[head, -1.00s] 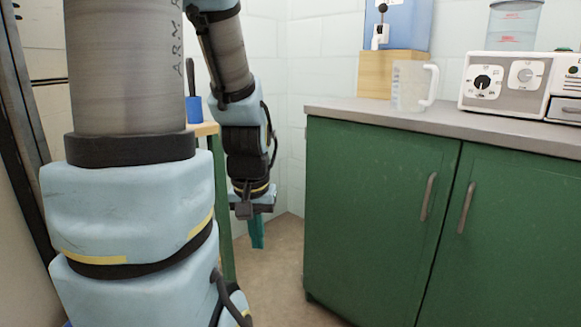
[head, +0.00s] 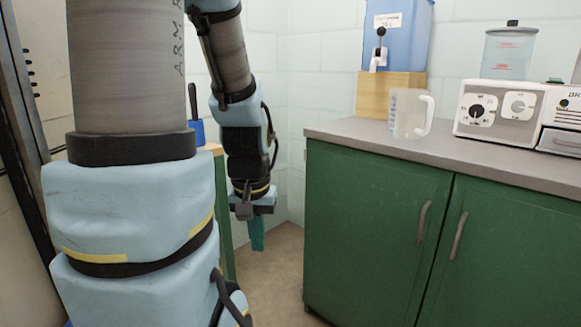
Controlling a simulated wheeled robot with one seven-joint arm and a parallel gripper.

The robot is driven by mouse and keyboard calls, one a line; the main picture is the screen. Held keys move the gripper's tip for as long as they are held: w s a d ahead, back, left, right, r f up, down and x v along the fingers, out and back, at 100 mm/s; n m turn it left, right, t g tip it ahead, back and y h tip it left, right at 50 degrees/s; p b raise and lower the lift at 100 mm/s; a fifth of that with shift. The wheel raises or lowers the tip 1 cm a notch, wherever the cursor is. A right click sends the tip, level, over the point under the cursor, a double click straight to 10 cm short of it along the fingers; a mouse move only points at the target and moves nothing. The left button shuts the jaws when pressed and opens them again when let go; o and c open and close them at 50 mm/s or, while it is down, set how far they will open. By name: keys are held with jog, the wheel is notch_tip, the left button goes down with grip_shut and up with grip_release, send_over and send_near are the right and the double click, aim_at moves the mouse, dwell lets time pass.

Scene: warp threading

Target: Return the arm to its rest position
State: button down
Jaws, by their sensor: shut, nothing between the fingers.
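My gripper (head: 257,236) hangs at the end of my arm, pointing down, with teal fingers close together and nothing between them. It is left of the green cabinet and apart from it, with floor below. My arm comes down from the top of the view and fills much of the left side. No object is in contact with the gripper in this view.
A green cabinet (head: 375,215) with a grey worktop (head: 447,154) fills the right. On it stand a measuring jug (head: 408,114), a blue dispenser (head: 398,35) on a wooden block (head: 388,95), and a white machine (head: 497,112). Floor shows between arm and cabinet.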

notch_tip(320, 180, up, 24)
jog(key=p, duration=2.1)
jog(key=shift+p, duration=0.3)
jog(key=c, duration=1.5)
grip_release()
jog(key=shift+f, duration=0.15)
